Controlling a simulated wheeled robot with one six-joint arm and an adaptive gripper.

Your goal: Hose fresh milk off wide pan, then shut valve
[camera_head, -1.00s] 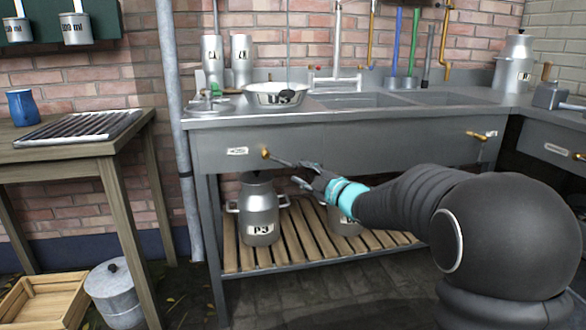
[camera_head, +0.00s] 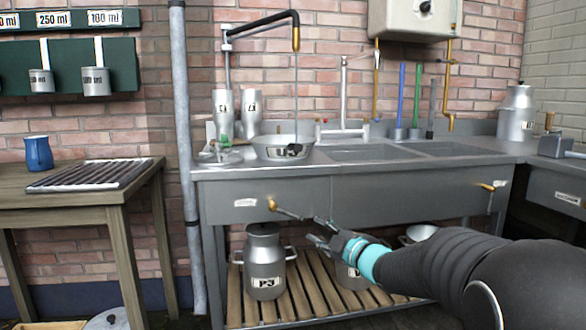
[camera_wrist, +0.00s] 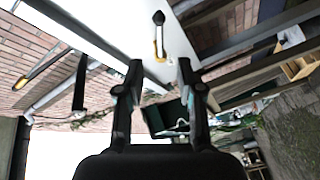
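The wide pan (camera_head: 280,148) is a shallow metal bowl on the left of the steel sink counter, with a dark mark on its front. A black spout with a brass tip (camera_head: 296,37) hangs above it, and a thin stream runs down into the pan. I cannot make out milk on it. A brass valve (camera_head: 272,205) with a grey lever is on the counter's front panel; a brass valve with a dark-ended lever (camera_wrist: 159,42) shows in the wrist view. My gripper (camera_head: 317,231) is open and empty, just right of the lever; its fingers (camera_wrist: 160,72) are apart, short of the lever.
A second brass valve (camera_head: 488,186) is on the panel's right. Milk cans (camera_head: 264,265) stand on the slatted shelf below. Two metal canisters stand behind the pan. A wooden table (camera_head: 120,190) with a blue mug (camera_head: 38,153) is at left, beyond a grey pipe (camera_head: 182,120).

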